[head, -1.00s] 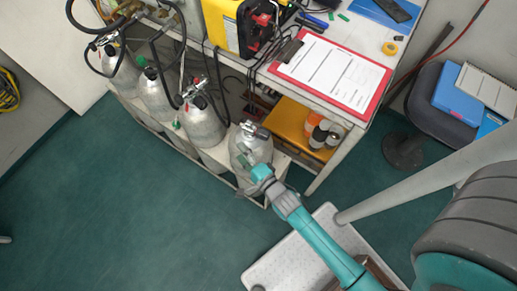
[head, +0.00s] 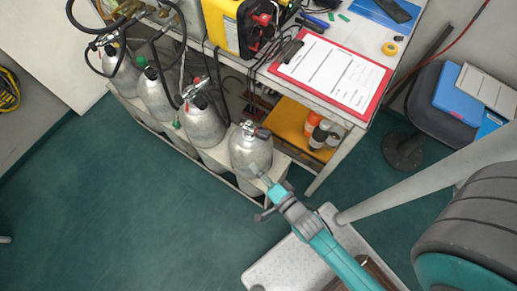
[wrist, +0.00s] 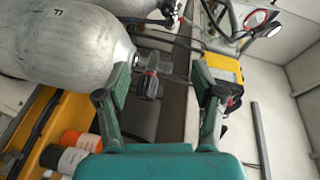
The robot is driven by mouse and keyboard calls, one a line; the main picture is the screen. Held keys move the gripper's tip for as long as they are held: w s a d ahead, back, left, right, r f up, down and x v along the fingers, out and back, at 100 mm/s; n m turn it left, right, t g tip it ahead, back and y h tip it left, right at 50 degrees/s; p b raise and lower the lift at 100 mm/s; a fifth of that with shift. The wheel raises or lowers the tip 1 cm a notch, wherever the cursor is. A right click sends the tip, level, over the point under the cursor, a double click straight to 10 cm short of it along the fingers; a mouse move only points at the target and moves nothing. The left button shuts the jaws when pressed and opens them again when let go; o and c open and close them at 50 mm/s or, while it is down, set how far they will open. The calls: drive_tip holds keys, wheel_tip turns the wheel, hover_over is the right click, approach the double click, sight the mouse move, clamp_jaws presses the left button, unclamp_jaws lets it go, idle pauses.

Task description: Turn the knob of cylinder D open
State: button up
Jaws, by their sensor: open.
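Several grey cylinders stand in a rack in the head view. The rightmost one (head: 250,152) has no hose on its valve (head: 254,131) and is nearest my gripper (head: 268,187). I cannot read a letter D on any cylinder. In the wrist view a large grey cylinder (wrist: 60,45) lies across the upper left, with a small mark that looks like an F. Its valve has a dark knob with a red band (wrist: 148,86). The knob appears between the open fingers of my gripper (wrist: 163,82), nearer the left finger. No contact with it shows.
A white bench with a red clipboard (head: 332,72) and a yellow case (head: 225,27) stands behind the rack. Orange and grey cans (head: 320,132) sit on a yellow shelf (head: 291,118). The green floor (head: 130,220) is clear at left.

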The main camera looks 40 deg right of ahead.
drive_tip(key=m+t, duration=0.1)
drive_tip(key=m, duration=1.1)
approach(204, 107)
drive_tip(key=w, duration=1)
drive_tip(key=shift+w+a, duration=0.1)
drive_tip(key=shift+w, duration=0.2)
drive_tip(key=shift+f, duration=0.1)
drive_tip(key=c, duration=1.1)
